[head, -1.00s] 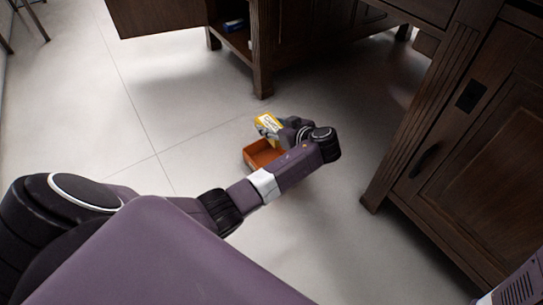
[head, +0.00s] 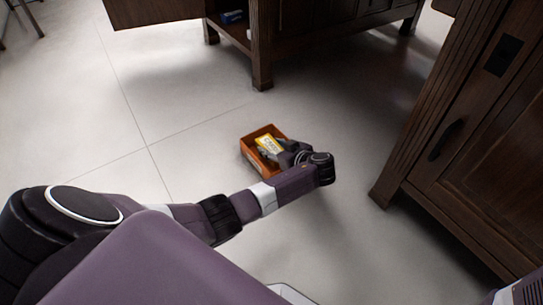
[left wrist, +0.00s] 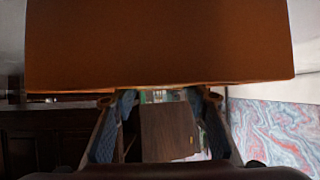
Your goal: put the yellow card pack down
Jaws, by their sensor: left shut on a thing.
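The yellow card pack (head: 269,145) is held in my left gripper (head: 273,154), which is shut on it. In the head view the pack appears within the outline of an open orange-brown box (head: 248,141) on the floor. I cannot tell whether the pack touches the box's bottom. In the left wrist view a broad orange-brown surface (left wrist: 160,42) fills the top, beyond the fingers of my left gripper (left wrist: 160,105). The pack is not clear there. My right gripper is not in view.
A dark wooden desk (head: 262,60) stands behind the box, with a blue item (head: 232,16) on its shelf. A dark wooden cabinet (head: 475,150) stands at the right. Pale tiled floor (head: 190,100) is clear around the box.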

